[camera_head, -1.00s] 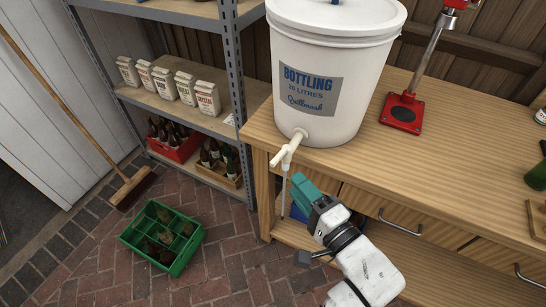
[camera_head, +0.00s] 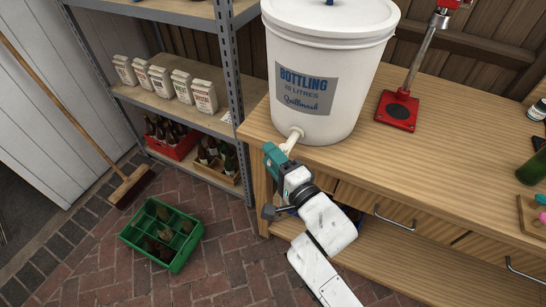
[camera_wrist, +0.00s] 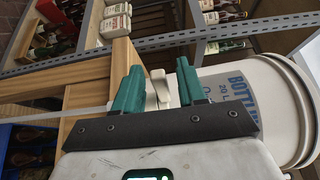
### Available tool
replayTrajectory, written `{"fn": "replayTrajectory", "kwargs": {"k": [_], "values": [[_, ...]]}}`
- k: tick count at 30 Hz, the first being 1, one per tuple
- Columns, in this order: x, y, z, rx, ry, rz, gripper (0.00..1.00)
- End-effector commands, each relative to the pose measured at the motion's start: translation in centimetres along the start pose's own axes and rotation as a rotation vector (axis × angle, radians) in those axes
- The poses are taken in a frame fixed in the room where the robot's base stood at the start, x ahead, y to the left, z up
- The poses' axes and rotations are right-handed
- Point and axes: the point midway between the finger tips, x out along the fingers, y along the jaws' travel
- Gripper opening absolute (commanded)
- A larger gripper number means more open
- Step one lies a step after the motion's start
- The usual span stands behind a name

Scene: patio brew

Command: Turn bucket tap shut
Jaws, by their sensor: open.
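The white bottling bucket (camera_head: 345,70) stands on the wooden bench at its left end. Its cream tap (camera_head: 291,140) sticks out low on the front, over the bench edge. In the head view my gripper (camera_head: 272,152) covers the outer part of the tap. In the wrist view my gripper (camera_wrist: 160,85) is open, with a teal finger on each side of the pale tap handle (camera_wrist: 158,84). The handle stands between the fingers with gaps; I see no clear contact. The bucket's side (camera_wrist: 268,88) fills the right of the wrist view.
The wooden bench (camera_head: 450,155) has drawer handles along its front. A red-based bench tool (camera_head: 398,110) stands right of the bucket. A metal shelf (camera_head: 231,85) with bags and bottle crates is at the left. A green crate (camera_head: 186,256) lies on the brick floor.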

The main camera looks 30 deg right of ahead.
Motion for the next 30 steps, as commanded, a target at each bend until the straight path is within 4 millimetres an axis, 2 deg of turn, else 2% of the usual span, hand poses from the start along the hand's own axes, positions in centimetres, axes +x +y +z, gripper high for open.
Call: {"fn": "replayTrajectory", "kwargs": {"k": [2, 13, 30], "values": [[-0.02, 0.00, 0.00, 0.000, 0.000, 0.000, 0.35], [-0.03, 0.02, 0.01, 0.000, 0.000, 0.001, 0.00], [0.16, 0.75, -0.03, -0.001, 0.049, -0.002, 0.00]]}}
